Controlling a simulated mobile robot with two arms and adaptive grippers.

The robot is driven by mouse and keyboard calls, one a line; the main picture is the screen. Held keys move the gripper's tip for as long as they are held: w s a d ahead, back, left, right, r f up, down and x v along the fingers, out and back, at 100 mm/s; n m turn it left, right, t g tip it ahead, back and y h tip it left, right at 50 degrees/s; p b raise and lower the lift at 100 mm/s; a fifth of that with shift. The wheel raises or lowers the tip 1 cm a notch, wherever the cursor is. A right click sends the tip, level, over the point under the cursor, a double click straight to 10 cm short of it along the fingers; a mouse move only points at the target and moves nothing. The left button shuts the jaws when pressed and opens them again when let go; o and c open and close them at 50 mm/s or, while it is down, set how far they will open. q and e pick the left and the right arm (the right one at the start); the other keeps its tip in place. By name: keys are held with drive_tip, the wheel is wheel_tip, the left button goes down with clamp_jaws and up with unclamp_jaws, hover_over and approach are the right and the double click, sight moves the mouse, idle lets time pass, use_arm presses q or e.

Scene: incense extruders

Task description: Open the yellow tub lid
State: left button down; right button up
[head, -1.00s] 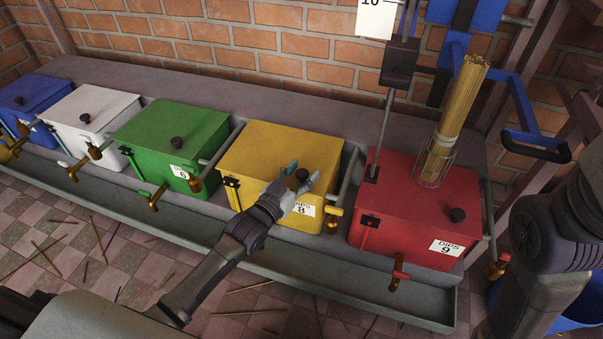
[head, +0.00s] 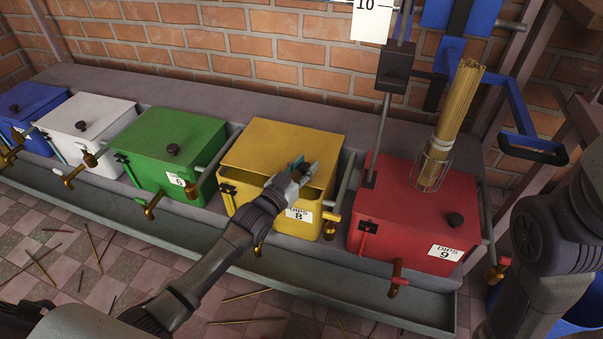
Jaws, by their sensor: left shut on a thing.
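The yellow tub (head: 266,212), labelled DIPS 8, stands between the green tub and the red tub. Its yellow lid (head: 270,148) is raised at the front, with a dark gap between the lid's front edge and the tub's rim. The lid's back edge stays near the wall side. My left gripper (head: 302,170) is shut at the lid's front part, on its knob, which the fingers hide. My right arm shows at the right edge, but its gripper is out of view.
A red tub (head: 405,215) with a bundle of sticks (head: 458,110) in a wire holder stands to the right. A green tub (head: 172,150) is to the left. A metal trough (head: 330,262) runs along the front. A brick wall (head: 240,55) stands behind.

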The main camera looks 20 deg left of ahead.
use_arm(q)
drive_tip(key=c, duration=0.8)
unclamp_jaws()
drive_tip(key=shift+s, duration=0.1)
drive_tip(key=v, duration=1.2)
